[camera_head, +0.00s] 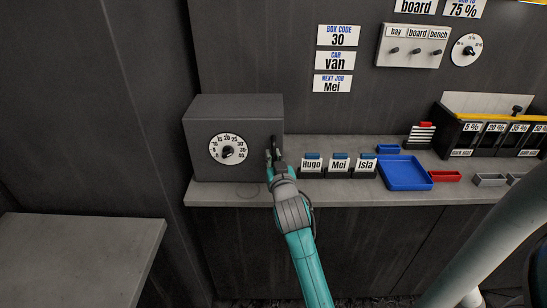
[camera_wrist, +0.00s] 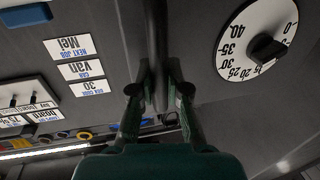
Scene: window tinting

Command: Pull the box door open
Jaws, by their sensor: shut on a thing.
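The grey box (camera_head: 212,112) stands on the left end of the counter. Its front door (camera_head: 252,165) carries a round white dial (camera_head: 228,149) with a black knob and looks closed. The dark upright door handle (camera_head: 275,142) is at the right edge of the front. My gripper (camera_head: 272,159) reaches it from the front. In the wrist view, which looks upside down, my gripper (camera_wrist: 159,92) has one finger on each side of the dark handle bar (camera_wrist: 159,50) and is shut on it. The dial also shows there (camera_wrist: 263,45).
Name holders marked Hugo, Mei (camera_head: 339,165) and Isla stand just right of my gripper. A blue tray (camera_head: 405,173) and a small red tray (camera_head: 444,176) lie farther right. Wall signs (camera_head: 337,36) hang above. A lower grey surface (camera_head: 75,262) is at the front left.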

